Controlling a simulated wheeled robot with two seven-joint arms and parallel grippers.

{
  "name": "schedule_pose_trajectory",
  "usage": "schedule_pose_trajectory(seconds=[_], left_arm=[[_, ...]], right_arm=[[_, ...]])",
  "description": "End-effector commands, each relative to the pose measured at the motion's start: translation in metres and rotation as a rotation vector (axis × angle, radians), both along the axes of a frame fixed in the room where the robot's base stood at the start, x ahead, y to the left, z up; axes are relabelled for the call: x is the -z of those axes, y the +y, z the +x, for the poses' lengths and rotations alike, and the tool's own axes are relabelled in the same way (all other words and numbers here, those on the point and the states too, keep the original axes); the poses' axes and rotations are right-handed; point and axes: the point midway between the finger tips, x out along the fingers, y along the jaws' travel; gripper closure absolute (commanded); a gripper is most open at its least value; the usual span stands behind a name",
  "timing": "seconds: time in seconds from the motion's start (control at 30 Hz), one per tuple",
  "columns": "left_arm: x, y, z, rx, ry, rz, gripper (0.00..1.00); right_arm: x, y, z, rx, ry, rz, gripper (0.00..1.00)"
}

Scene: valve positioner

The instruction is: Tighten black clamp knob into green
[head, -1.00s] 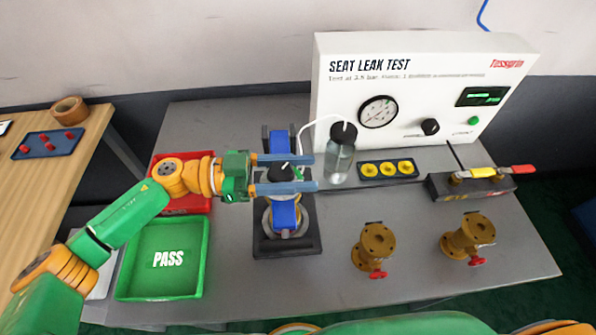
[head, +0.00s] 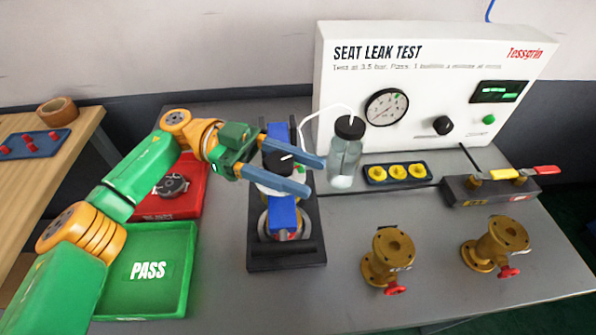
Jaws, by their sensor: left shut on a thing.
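The black clamp knob (head: 279,160) sits on top of the clamp fixture (head: 287,247), with a white pointer mark on it and a bit of green beside it at its right. My left gripper (head: 309,175) reaches in from the left with its two blue-grey fingers on either side of the knob, shut on it. The fingers hide part of the knob and of its scale. Blue blocks of the fixture (head: 284,213) show below and above the fingers. My right gripper is out of view.
A clear bottle (head: 345,158) with a white tube stands just right of the fingertips. The test panel (head: 426,80) is behind. The green PASS tray (head: 150,268) and a red tray (head: 180,203) lie left. Brass valves (head: 388,255) (head: 495,243) stand at right.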

Motion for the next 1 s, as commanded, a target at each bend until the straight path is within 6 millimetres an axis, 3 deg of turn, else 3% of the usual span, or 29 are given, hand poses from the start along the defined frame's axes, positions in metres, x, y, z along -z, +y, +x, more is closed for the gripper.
schedule_pose_trajectory(seconds=[0.3,0.33,0.43,0.77,1.0], left_arm=[[0.0,0.0,0.0,0.0,0.001,0.0,1.0],[0.0,0.0,0.0,-0.001,0.001,0.0,0.42],[0.0,0.0,0.0,-0.001,0.001,0.0,0.17],[0.001,0.002,0.002,-0.003,0.001,0.0,0.17],[0.006,0.036,0.023,-0.007,0.0,0.001,0.17]], right_arm=[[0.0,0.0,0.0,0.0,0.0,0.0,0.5],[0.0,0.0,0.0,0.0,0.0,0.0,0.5],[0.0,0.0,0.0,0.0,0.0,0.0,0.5],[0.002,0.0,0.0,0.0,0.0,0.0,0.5],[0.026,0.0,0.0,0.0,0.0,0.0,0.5]])
